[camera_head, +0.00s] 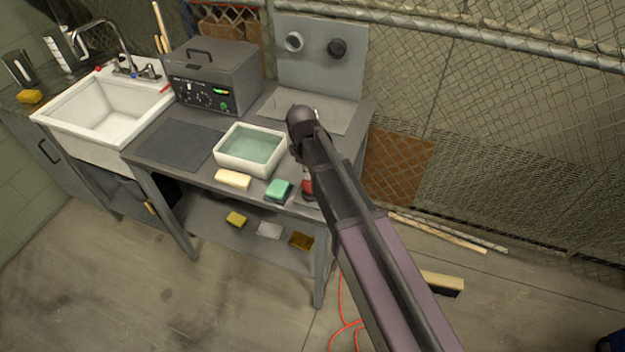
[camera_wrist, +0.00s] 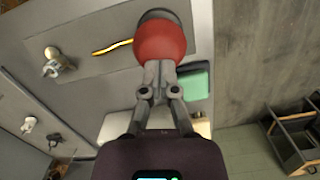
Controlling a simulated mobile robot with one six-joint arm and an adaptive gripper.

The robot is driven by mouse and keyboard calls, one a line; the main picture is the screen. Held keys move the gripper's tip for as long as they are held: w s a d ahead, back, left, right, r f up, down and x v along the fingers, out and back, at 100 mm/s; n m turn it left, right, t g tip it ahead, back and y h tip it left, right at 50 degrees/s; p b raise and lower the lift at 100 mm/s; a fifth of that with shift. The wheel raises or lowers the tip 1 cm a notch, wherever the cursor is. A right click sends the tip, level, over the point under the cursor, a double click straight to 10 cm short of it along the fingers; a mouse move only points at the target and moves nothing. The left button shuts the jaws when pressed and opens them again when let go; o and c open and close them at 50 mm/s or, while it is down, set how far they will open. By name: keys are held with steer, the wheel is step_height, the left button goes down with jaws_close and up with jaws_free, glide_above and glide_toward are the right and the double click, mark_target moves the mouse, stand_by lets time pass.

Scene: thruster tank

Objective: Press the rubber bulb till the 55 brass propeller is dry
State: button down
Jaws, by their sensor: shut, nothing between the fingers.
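A round red rubber bulb (camera_wrist: 162,42) sits in a dark holder at the top of the wrist view. In the head view a bit of it (camera_head: 308,187) shows beside my arm, near the bench's front edge. My gripper (camera_wrist: 158,66) is shut and empty, its fingertips overlapping the bulb's near edge. I cannot tell whether they touch it. A small brass-toned, bladed piece (camera_wrist: 57,63) at the left of the wrist view may be the propeller. No number is readable on it, and I cannot tell whether it is wet.
A white tray of greenish liquid (camera_head: 251,150), a cream block (camera_head: 233,179) and a green block (camera_head: 278,189) share the bench. A grey control box (camera_head: 212,78) and a sink (camera_head: 105,112) stand left. A yellow stick (camera_wrist: 112,47) lies near the bulb.

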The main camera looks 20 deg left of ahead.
steer(key=shift+f+b, duration=0.6)
steer(key=shift+f, duration=0.25)
steer(key=shift+r, duration=0.25)
steer(key=shift+w+a+r+p, duration=0.15)
steer(key=shift+a+p, duration=0.1)
steer(key=shift+a, duration=0.25)
steer(key=shift+w+a+r+p, duration=0.15)
steer(key=shift+a+r+p, duration=0.1)
steer(key=shift+a, duration=0.25)
steer(key=shift+w+a+r+p, duration=0.15)
steer(key=shift+a+p, duration=0.1)
steer(key=shift+a, duration=0.25)
step_height(320, 180, up, 8)
steer(key=d+p, duration=0.2)
steer(key=p, duration=0.6)
steer(key=shift+s+d, duration=0.15)
steer(key=shift+s, duration=0.2)
steer(key=shift+f, duration=0.15)
steer(key=f+b, duration=0.6)
steer(key=b, duration=0.1)
steer(key=shift+d+f, duration=0.35)
steer(key=shift+f, duration=0.05)
